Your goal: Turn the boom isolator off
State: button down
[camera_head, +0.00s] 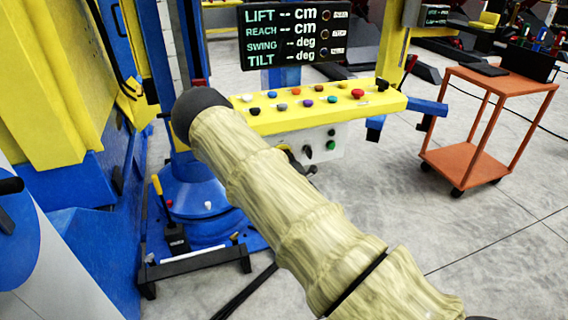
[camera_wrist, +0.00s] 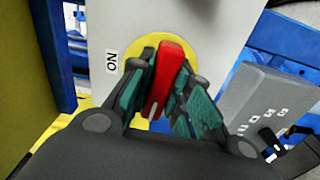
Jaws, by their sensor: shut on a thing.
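The boom isolator's red handle (camera_wrist: 164,78) shows in the wrist view, in front of a round yellow plate (camera_wrist: 133,50) on a grey-white box face (camera_wrist: 190,22). An "ON" label (camera_wrist: 112,62) is left of the plate. The handle runs nearly up and down in the picture, leaning slightly, with a small white mark near its lower end. My gripper (camera_wrist: 165,72) is shut on the handle, with a green-padded finger on each side. The fingers hide part of the plate. In the head view my arm covers the isolator and most of the gripper.
A yellow control panel (camera_head: 310,110) with coloured knobs stands beyond my arm, above a light box (camera_head: 325,143). A display (camera_head: 297,36) hangs above it. An orange cart (camera_head: 500,82) stands right, with open floor before it. A blue and yellow machine (camera_head: 60,110) stands close on the left.

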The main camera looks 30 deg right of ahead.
jog(key=shift+f+n, duration=0.1)
jog(key=shift+n, duration=0.4)
jog(key=c, duration=1.3)
grip_release()
jog(key=shift+s, duration=0.2)
jog(key=v, duration=1.1)
jog(key=shift+s+a, duration=0.2)
jog(key=shift+s, duration=0.15)
